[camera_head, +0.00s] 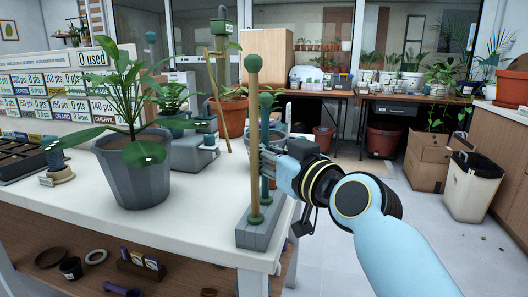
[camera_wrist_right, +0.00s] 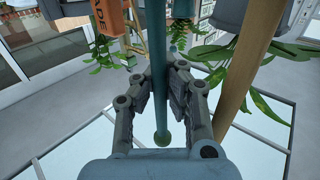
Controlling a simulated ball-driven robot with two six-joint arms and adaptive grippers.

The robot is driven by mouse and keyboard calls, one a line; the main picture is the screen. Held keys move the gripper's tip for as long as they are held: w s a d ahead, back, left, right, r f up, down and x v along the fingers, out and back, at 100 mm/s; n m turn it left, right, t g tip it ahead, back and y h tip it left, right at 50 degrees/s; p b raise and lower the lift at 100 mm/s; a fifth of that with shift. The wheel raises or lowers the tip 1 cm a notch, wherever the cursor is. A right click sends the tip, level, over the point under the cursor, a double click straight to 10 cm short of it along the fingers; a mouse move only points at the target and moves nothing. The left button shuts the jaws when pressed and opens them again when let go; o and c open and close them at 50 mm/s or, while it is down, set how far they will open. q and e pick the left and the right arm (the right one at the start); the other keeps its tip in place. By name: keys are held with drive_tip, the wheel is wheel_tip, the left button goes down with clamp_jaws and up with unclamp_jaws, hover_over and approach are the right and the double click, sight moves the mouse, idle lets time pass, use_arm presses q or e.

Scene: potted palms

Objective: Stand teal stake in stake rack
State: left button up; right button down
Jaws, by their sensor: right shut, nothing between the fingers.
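The teal stake (camera_head: 265,130), with a dark green ball on top, stands upright in the grey stake rack (camera_head: 250,236), behind a tan wooden stake (camera_head: 254,140). Its lower part is partly hidden by the tan stake and my gripper. My right gripper (camera_head: 268,153) is beside the teal stake at about mid-height. My left gripper is not in view.
The rack stands at the right front corner of the white table (camera_head: 180,225). A grey pot (camera_head: 133,180) with a leafy plant is left of it. A grey stepped block (camera_head: 192,150) stands behind. Clear floor lies right of the table.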

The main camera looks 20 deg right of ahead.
sight(267, 109)
drive_tip(key=c, duration=0.9)
unclamp_jaws()
wheel_tip(267, 109, up, 8)
drive_tip(key=p, duration=0.7)
drive_tip(key=shift+r, duration=0.1)
